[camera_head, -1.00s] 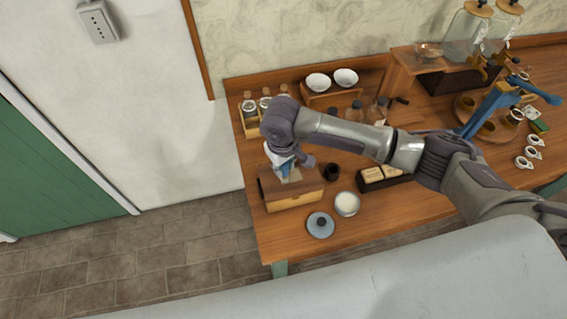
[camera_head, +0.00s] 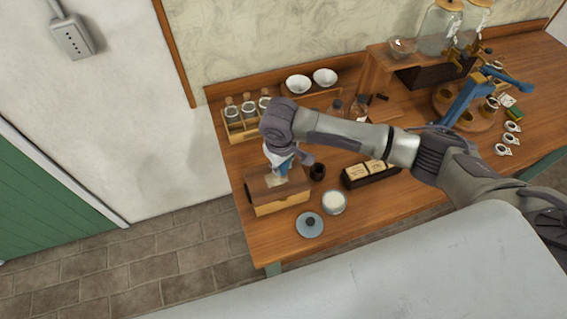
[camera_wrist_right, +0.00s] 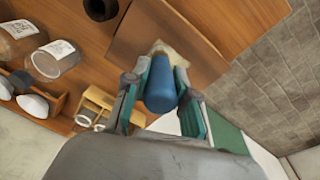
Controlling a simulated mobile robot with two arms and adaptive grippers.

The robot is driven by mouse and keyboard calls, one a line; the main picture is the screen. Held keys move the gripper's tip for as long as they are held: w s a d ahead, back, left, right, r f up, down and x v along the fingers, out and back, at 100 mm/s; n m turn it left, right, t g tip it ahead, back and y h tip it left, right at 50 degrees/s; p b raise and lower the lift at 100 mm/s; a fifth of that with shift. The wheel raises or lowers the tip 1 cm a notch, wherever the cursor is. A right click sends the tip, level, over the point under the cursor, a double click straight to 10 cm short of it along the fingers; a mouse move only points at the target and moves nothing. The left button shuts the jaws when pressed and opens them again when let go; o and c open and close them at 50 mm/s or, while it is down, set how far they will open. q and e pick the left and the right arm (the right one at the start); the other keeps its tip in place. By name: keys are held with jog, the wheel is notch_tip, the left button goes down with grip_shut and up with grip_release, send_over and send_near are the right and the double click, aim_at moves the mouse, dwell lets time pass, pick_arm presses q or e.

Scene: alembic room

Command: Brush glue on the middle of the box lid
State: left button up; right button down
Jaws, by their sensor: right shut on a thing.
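The wooden box (camera_head: 280,207) stands at the table's front left corner, its brown lid (camera_head: 257,186) on top. My right gripper (camera_head: 283,165) is over the lid, pointing down. In the right wrist view, my right gripper (camera_wrist_right: 160,105) is shut on the blue handle of the brush (camera_wrist_right: 160,88). The handle's far end meets a pale patch (camera_wrist_right: 178,50) on the lid (camera_wrist_right: 205,66); I cannot tell bristles from glue there. A round pot with white contents (camera_head: 333,202) stands open right of the box. My left gripper is not in view.
A blue-grey round lid (camera_head: 309,227) lies in front of the pot. A dark cup (camera_head: 317,171) stands close behind the box. A bottle rack (camera_head: 243,127), two white bowls (camera_head: 298,84) and a dark tray (camera_head: 370,173) stand nearby.

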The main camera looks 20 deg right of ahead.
jog(key=shift+s+a, duration=0.1)
jog(key=shift+a, duration=1.95)
jog(key=shift+w, duration=0.8)
notch_tip(320, 180, up, 6)
jog(key=shift+f, duration=0.1)
